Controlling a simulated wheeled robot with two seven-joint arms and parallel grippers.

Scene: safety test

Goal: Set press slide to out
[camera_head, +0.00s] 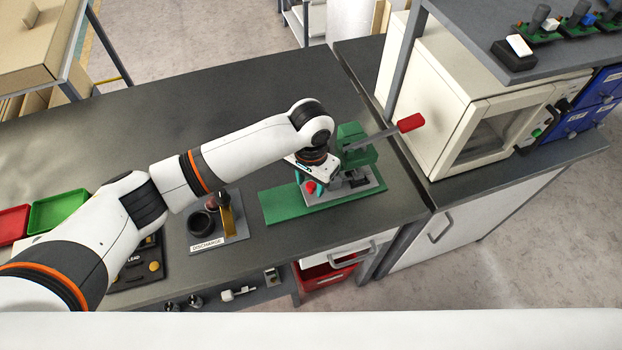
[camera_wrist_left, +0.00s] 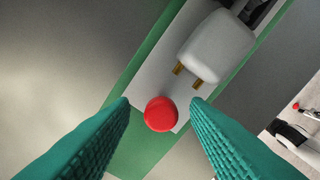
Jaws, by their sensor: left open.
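The press stands on a green base plate (camera_head: 285,206) toward the right of the bench in the head view. It has a green frame (camera_head: 357,153) and a lever with a red grip (camera_head: 411,122). Its slide ends in a red round knob (camera_head: 310,187). My left gripper (camera_head: 309,183) is above the knob, open, pointing down. In the left wrist view the knob (camera_wrist_left: 160,114) lies between the two teal fingertips (camera_wrist_left: 160,102), with gaps on both sides. A pale block (camera_wrist_left: 216,46) with two brass pins sits on the grey slide bed behind it. My right gripper is not in view.
A DISCHARGE fixture (camera_head: 217,235) stands left of the press, with a LEAD box (camera_head: 137,273) beyond it. A cream oven (camera_head: 480,115) stands on the right bench. Green (camera_head: 58,211) and red (camera_head: 13,224) trays lie at far left. The bench behind my arm is clear.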

